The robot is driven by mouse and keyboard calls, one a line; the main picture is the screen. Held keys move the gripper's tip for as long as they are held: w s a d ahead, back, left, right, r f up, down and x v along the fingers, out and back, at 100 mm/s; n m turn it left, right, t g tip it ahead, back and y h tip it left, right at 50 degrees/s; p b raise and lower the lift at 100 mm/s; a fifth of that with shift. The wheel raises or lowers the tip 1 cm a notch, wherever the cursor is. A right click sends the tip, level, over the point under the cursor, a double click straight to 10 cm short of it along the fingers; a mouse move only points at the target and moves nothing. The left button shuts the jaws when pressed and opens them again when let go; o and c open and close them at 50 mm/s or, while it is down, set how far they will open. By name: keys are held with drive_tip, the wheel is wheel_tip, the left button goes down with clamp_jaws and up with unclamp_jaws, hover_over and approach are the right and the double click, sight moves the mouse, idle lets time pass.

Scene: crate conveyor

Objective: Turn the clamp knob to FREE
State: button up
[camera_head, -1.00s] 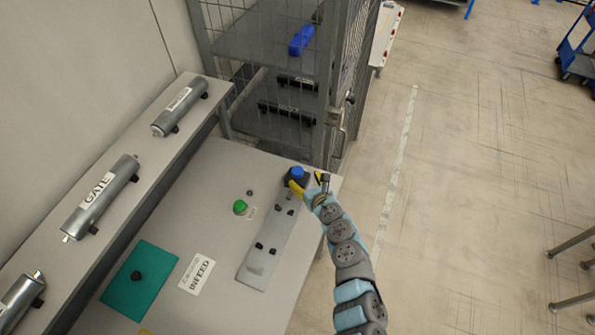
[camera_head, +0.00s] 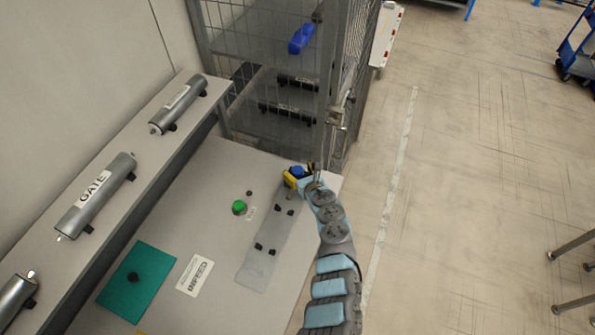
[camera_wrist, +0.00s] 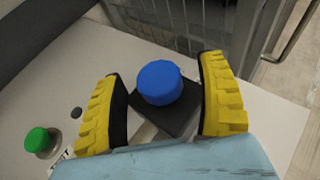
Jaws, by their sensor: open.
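A blue round knob (camera_wrist: 160,83) on a dark square base (camera_wrist: 178,118) stands on the light panel in the wrist view. In the head view the knob (camera_head: 296,171) is at the panel's far right corner. My gripper (camera_head: 298,176) is there, its yellow fingers hiding part of the base. In the wrist view my gripper (camera_wrist: 163,95) is open, with one yellow finger on each side of the knob and a visible gap on both sides. I cannot read any FREE marking by the knob.
A green button (camera_head: 239,207) sits left of the knob. A grey strip (camera_head: 262,262) with several small black parts, a teal plate (camera_head: 138,283) and an INFEED label (camera_head: 195,276) lie on the panel. A wire cage (camera_head: 335,80) stands just behind.

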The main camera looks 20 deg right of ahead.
drive_tip(key=shift+w+a, duration=0.1)
drive_tip(key=shift+w, duration=0.3)
drive_tip(key=shift+f, duration=0.1)
drive_tip(key=c, duration=1.2)
